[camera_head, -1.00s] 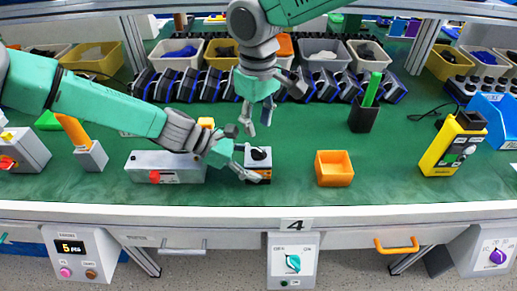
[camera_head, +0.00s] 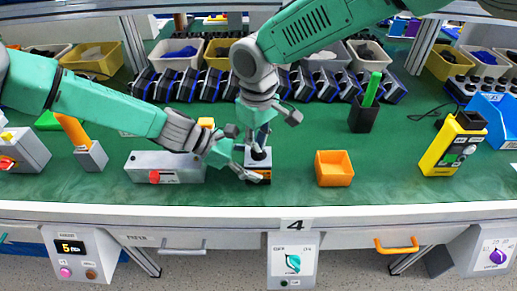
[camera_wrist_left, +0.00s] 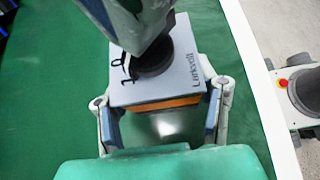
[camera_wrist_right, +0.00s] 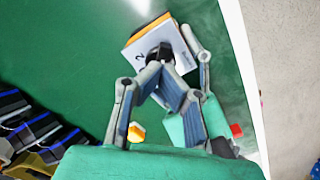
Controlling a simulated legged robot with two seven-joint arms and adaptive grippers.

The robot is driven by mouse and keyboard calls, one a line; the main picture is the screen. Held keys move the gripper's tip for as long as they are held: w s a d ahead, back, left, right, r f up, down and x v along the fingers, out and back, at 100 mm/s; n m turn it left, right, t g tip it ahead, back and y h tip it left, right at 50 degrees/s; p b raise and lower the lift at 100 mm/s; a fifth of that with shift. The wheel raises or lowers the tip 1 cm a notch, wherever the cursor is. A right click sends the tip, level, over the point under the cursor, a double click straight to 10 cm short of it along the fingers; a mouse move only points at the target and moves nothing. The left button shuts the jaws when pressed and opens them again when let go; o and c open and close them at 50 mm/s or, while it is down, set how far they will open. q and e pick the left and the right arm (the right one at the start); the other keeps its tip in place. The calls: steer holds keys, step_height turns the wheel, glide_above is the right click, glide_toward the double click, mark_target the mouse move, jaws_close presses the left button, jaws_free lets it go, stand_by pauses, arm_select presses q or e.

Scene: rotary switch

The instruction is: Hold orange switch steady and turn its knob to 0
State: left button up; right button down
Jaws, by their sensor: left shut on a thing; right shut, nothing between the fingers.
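The orange switch (camera_head: 262,178) stands on the green table; it has an orange body and a grey top plate. Its top shows in the left wrist view (camera_wrist_left: 190,75), with 0 and 1 printed on one side of a round black knob (camera_wrist_left: 152,62). My left gripper (camera_head: 243,160) is shut on the switch body, one finger on each side. My right gripper (camera_head: 258,147) is shut and points down from above, its fingertips at the knob. They cover part of the knob, so its pointer direction and any contact are unclear. The right wrist view also shows the knob (camera_wrist_right: 162,50).
A grey box with a red button (camera_head: 165,168) lies left of the switch, near my left gripper. An orange bin (camera_head: 334,170) stands to the right, with a black holder (camera_head: 363,116) behind it. The table between switch and orange bin is clear.

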steer(key=m, duration=0.6)
steer(key=shift+f, duration=0.1)
steer(key=c, duration=2.2)
jaws_free()
steer(key=m, duration=0.3)
steer(key=shift+s+m, duration=0.1)
steer(key=shift+m, duration=0.3)
steer(key=o, duration=0.6)
steer(key=shift+r, duration=2.55)
arm_select(q)
steer(key=o, duration=1.2)
steer(key=shift+o, duration=0.2)
steer(key=shift+a, duration=0.1)
steer(key=v, duration=1.2)
